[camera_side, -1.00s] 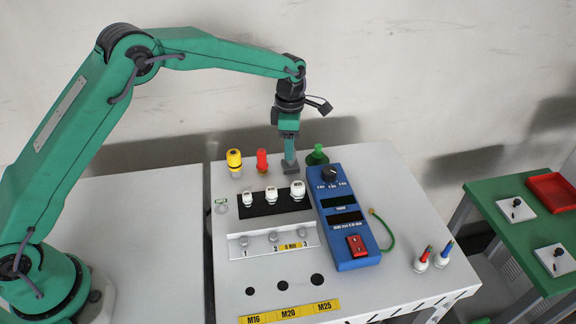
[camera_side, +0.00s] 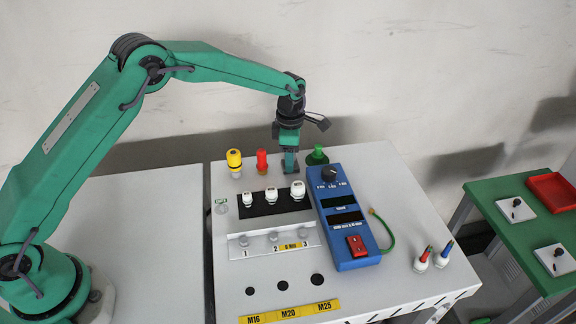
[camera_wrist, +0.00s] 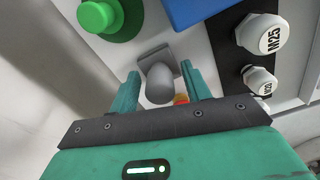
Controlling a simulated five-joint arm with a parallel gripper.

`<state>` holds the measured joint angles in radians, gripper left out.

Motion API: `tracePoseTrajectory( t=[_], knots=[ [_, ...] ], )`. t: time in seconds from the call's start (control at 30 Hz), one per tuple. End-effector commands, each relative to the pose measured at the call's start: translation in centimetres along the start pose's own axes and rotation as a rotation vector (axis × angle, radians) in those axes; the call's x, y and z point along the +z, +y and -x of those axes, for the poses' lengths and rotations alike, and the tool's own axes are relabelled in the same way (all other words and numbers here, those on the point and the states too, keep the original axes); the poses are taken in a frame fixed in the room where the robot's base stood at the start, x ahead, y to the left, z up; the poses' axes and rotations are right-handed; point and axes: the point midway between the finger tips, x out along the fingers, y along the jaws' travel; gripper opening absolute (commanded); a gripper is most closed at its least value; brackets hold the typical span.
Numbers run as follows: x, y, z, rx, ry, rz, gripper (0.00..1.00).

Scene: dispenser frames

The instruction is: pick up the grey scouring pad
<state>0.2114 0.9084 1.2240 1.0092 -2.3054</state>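In the wrist view a grey block with a rounded grip, which I take for the grey scouring pad (camera_wrist: 160,88), stands between the two teal fingers of my gripper (camera_wrist: 161,72). The fingers are spread, with a gap visible on each side of the grip. In the side view my gripper (camera_side: 290,163) points down at the back of the white table, behind the black strip with white glands. There the pad is mostly hidden by the fingers.
A green button (camera_wrist: 97,16) lies close to the pad, and a blue meter box (camera_side: 345,215) stands right of my gripper. A red piece (camera_side: 262,160) and a yellow piece (camera_side: 234,162) stand to the left. The black strip with several white glands (camera_side: 298,190) is in front.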

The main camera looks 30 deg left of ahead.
Motion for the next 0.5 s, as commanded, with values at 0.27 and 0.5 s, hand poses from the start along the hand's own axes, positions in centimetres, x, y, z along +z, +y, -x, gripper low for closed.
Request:
tracePoseTrajectory(
  t=[0.27,0.5],
  knots=[
    [0.00,0.00,0.01,0.000,0.000,0.000,0.03],
    [-0.01,-0.01,0.07,0.000,0.000,0.000,0.03]
  ],
)
